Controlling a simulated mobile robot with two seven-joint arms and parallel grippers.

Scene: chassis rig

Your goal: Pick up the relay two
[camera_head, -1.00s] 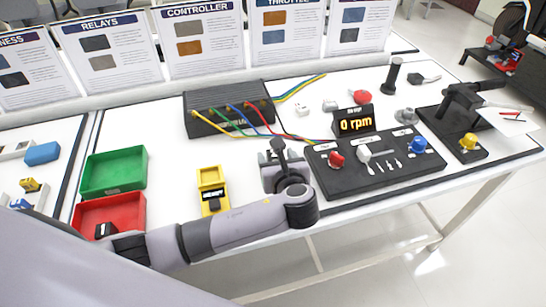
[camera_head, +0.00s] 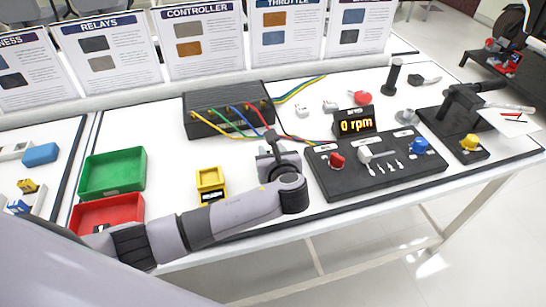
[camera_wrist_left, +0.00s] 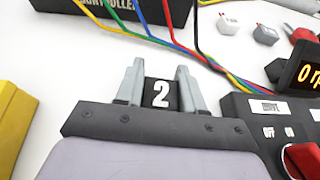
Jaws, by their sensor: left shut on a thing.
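Relay two is a small black block with a white "2" (camera_wrist_left: 160,95), seen in the left wrist view. It sits between the two grey fingers of my left gripper (camera_wrist_left: 161,80), which is shut on it. In the head view my left gripper (camera_head: 275,150) is in front of the black controller box (camera_head: 228,112) and left of the control panel. The relay is hard to make out in that view. I cannot tell how far above the table it is. My right gripper is not in view.
A yellow holder (camera_head: 210,177) stands left of my gripper, with a green tray (camera_head: 113,172) and a red tray (camera_head: 110,211) further left. Coloured cables (camera_wrist_left: 185,40) run close beyond the gripper. The control panel (camera_head: 375,165) is close on the right.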

